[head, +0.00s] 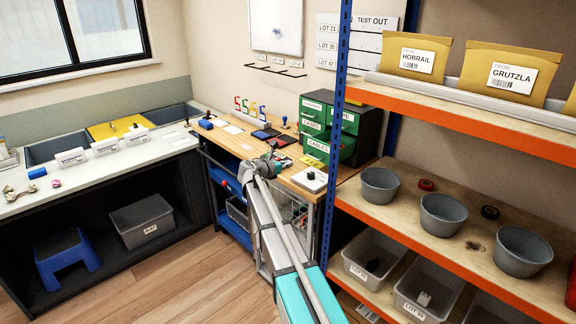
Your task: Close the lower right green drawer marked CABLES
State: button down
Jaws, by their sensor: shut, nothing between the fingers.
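The green drawer marked CABLES (317,146) is in the lower row of a small dark cabinet (371,122) on the wooden bench. It appears pulled out, with its labelled front standing forward of the other drawer fronts. My gripper (273,153) is shut and empty over the bench, to the left of the drawer front and apart from it as far as I can tell. Its fingertips are small and hard to make out. The other green drawers, including one marked CARDS (312,124), look flush.
A white box with a dark knob (310,180) stands on the bench's front edge, below the drawer. Stamps and dark pads (268,134) lie left of the cabinet. A blue shelf post (338,110) rises close in front of the cabinet, with orange-edged shelves (440,247) to the right.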

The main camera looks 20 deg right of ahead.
jog(key=b, duration=0.2)
send_near(319, 150)
jog(key=d+f, duration=0.1)
jog(key=w+d+f, duration=0.1)
jog(key=d+f, duration=0.1)
jog(key=f, duration=0.1)
jog(key=shift+w+d, duration=0.1)
jog(key=shift+w, duration=0.3)
jog(key=shift+w+d, duration=0.1)
jog(key=shift+d, duration=0.05)
jog(key=r+x, duration=0.1)
jog(key=x, duration=0.3)
jog(key=r+x, duration=0.1)
jog(key=x, duration=0.4)
jog(key=r+x, duration=0.1)
jog(key=x, duration=0.4)
jog(key=shift+w+d, duration=0.2)
jog(key=shift+d, duration=0.3)
jog(key=shift+w+d, duration=0.1)
jog(key=shift+d, duration=0.3)
jog(key=shift+r, duration=0.1)
jog(key=shift+a, duration=0.1)
jog(key=p+v, duration=0.2)
jog(key=v, duration=1.2)
jog(key=shift+a+p, duration=0.1)
jog(key=shift+p, duration=0.2)
jog(key=shift+s, duration=0.25)
